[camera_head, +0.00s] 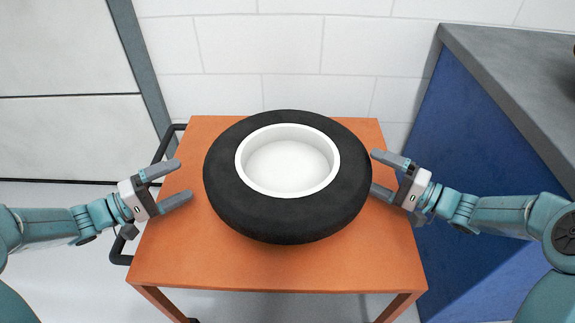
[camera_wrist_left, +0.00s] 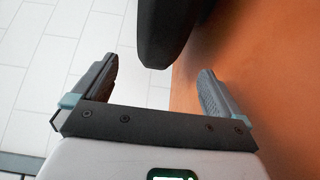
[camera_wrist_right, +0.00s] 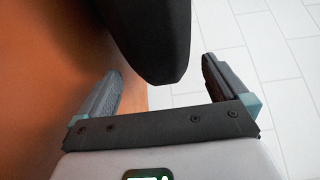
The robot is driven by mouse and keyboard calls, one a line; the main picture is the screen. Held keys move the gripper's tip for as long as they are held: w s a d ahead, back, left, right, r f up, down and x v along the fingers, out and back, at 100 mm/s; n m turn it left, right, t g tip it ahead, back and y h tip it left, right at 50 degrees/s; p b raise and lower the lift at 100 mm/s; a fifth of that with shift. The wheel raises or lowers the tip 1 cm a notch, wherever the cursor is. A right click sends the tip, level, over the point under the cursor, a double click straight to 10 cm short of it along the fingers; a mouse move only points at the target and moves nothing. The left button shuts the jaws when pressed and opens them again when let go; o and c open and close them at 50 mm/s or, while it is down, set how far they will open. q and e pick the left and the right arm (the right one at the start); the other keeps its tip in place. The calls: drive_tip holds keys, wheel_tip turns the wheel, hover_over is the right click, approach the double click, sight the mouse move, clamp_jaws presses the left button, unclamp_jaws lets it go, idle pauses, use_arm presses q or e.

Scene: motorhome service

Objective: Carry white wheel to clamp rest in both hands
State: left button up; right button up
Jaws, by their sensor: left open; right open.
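The white wheel (camera_head: 288,165) has a white rim inside a thick black tyre (camera_head: 290,222) and lies flat on an orange table. My left gripper (camera_head: 185,182) is open and empty, left of the tyre with a small gap. My right gripper (camera_head: 374,172) is open and empty, close to the tyre's right side; I cannot tell from the head view whether it touches. In the left wrist view the tyre edge (camera_wrist_left: 168,35) shows ahead of the open fingers, and in the right wrist view the tyre edge (camera_wrist_right: 155,40) does too. I cannot make out a clamp rest.
The orange table (camera_head: 275,273) has a black handle (camera_head: 160,150) on its left side. A blue cabinet with a grey top (camera_head: 520,75) stands to the right. A white tiled wall (camera_head: 290,45) is behind the table, with pale panels at the left.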

sight(216, 162)
use_arm(q)
drive_tip(key=x, duration=1)
drive_tip(key=shift+w+d, duration=0.2)
use_arm(e)
drive_tip(key=x, duration=0.4)
drive_tip(key=shift+w+a, duration=0.25)
drive_tip(key=shift+a, duration=0.1)
use_arm(q)
clamp_jaws()
use_arm(e)
clamp_jaws()
use_arm(q)
drive_tip(key=shift+w+r, duration=0.15)
drive_tip(key=shift+r, duration=0.15)
use_arm(e)
drive_tip(key=shift+w+r, duration=0.15)
drive_tip(key=shift+r, duration=0.15)
